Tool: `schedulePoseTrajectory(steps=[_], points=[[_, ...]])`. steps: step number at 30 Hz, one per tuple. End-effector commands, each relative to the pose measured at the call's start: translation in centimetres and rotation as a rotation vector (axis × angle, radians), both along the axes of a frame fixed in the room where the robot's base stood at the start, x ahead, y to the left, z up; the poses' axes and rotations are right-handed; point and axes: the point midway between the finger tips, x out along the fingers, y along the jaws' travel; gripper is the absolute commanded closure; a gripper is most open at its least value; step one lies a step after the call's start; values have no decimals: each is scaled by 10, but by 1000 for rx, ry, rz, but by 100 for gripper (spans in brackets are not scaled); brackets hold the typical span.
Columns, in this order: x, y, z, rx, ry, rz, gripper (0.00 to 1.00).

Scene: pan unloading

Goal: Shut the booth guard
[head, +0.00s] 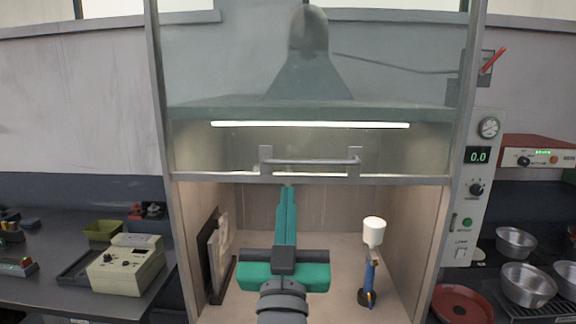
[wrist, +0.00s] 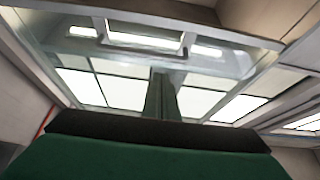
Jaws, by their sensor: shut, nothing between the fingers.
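The booth guard (head: 220,150) is a clear pane in a grey frame, and it is raised over the upper part of the booth. Its lower rail runs across the booth, with a grey bar handle (head: 312,162) on its front. The booth's lower opening is uncovered. My gripper (head: 287,188) is shut and empty, with its green fingers pointing up. Its tips show just below the rail, left of the handle's middle; I cannot tell whether they touch. In the wrist view my gripper (wrist: 161,75) points up toward the handle and bright ceiling panels.
Inside the booth are a dark upright panel (head: 217,262) at left and a blue stand with a white cup (head: 373,232) at right. A beige device (head: 127,265) sits on the left bench. Metal pans (head: 527,284) stand at right beside a control column (head: 474,195).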

Motion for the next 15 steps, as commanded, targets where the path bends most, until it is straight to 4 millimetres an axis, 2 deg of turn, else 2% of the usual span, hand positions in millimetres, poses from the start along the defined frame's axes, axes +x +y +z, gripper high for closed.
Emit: schedulePoseTrajectory(steps=[1, 3, 8, 15], points=[[-3, -1, 14, 6, -15, 1, 100], [-5, -1, 25, 11, -23, 3, 100], [-6, 1, 37, 16, -31, 8, 100], [19, 3, 52, 17, -31, 12, 100]])
